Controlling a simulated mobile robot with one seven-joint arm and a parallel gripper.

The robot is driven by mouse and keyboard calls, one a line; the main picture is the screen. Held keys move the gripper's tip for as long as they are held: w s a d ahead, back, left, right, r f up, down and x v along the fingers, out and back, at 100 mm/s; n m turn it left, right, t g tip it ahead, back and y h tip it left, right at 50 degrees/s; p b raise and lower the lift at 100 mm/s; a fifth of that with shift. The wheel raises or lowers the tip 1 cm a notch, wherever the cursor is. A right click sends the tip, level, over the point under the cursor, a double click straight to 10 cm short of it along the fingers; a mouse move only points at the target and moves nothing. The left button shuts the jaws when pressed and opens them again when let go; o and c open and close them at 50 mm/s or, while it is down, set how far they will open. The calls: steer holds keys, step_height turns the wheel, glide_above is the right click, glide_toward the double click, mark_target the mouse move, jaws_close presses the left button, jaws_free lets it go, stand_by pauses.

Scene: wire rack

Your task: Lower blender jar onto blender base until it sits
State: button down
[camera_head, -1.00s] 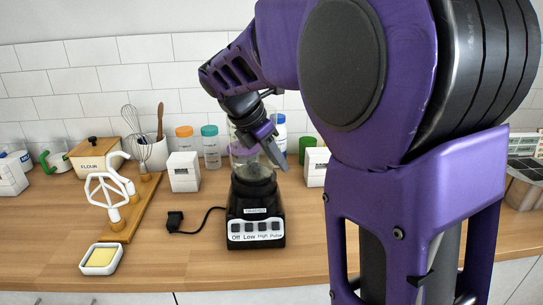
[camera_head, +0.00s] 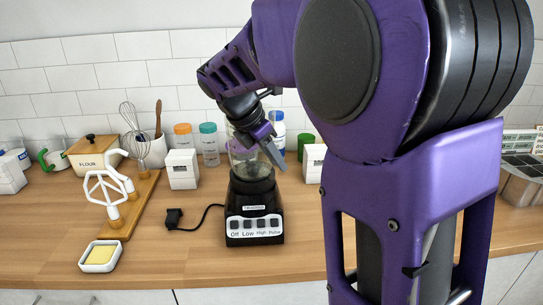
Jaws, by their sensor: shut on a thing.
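The black blender base (camera_head: 254,214) stands upright on the wooden counter, with its row of buttons facing me. The clear blender jar (camera_head: 240,158) is upright directly above it, and its lower end meets the top of the base. I cannot tell from this view whether it is fully seated. My gripper (camera_head: 272,146) is at the upper part of the jar and shut on it. My gripper and wrist cover part of the jar's top and right side.
A black plug and cord (camera_head: 190,217) lie left of the base. A white box (camera_head: 182,169), lidded bottles and a wooden board (camera_head: 135,207) with white beaters stand behind and left. Counter in front of the base is clear.

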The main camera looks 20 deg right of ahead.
steer(key=shift+r, duration=0.15)
steer(key=c, duration=0.6)
jaws_free()
steer(key=shift+c, duration=0.2)
steer(key=shift+o, duration=0.5)
steer(key=shift+f, duration=0.2)
steer(key=shift+o, duration=1.3)
steer(key=shift+p+v, duration=0.85)
steer(key=shift+v, duration=2.7)
steer(key=shift+r, duration=0.1)
